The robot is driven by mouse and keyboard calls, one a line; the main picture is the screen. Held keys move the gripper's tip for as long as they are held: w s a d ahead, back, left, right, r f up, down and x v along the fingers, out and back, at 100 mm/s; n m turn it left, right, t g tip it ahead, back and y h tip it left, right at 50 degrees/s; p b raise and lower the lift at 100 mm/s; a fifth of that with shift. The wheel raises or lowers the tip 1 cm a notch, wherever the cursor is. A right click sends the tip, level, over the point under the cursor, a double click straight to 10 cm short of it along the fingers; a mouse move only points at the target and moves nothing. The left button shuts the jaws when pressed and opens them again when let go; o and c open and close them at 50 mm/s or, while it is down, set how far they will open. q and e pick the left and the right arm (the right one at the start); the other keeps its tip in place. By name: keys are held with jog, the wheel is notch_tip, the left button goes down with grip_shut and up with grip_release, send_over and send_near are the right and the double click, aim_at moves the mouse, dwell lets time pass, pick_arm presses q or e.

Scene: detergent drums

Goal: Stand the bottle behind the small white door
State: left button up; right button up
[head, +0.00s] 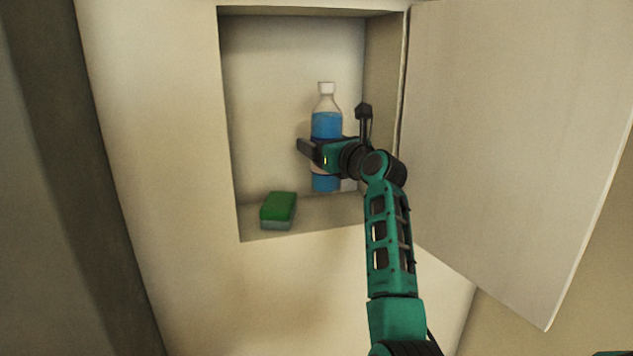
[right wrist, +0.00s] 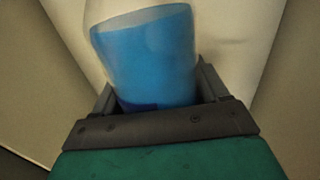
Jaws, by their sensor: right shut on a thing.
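The bottle (head: 326,124), clear with blue liquid and a white cap, is upright inside the open wall cabinet. My right gripper (head: 312,152) is shut on its middle. The bottle's base shows near the cabinet floor; I cannot tell whether it touches. In the right wrist view, the blue bottle (right wrist: 150,55) stands between the fingers of my right gripper (right wrist: 160,100). The small white door (head: 515,130) is swung wide open to the right of the cabinet opening.
A green sponge (head: 278,208) lies at the front left of the cabinet floor (head: 325,212), left of the bottle. The cabinet's right side wall (head: 383,70) is close to my right gripper. The left rear of the cabinet is free.

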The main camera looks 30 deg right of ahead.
jog(key=shift+f+b, duration=0.5)
jog(key=shift+f, duration=2.2)
jog(key=o, duration=1.5)
jog(key=shift+f, duration=0.2)
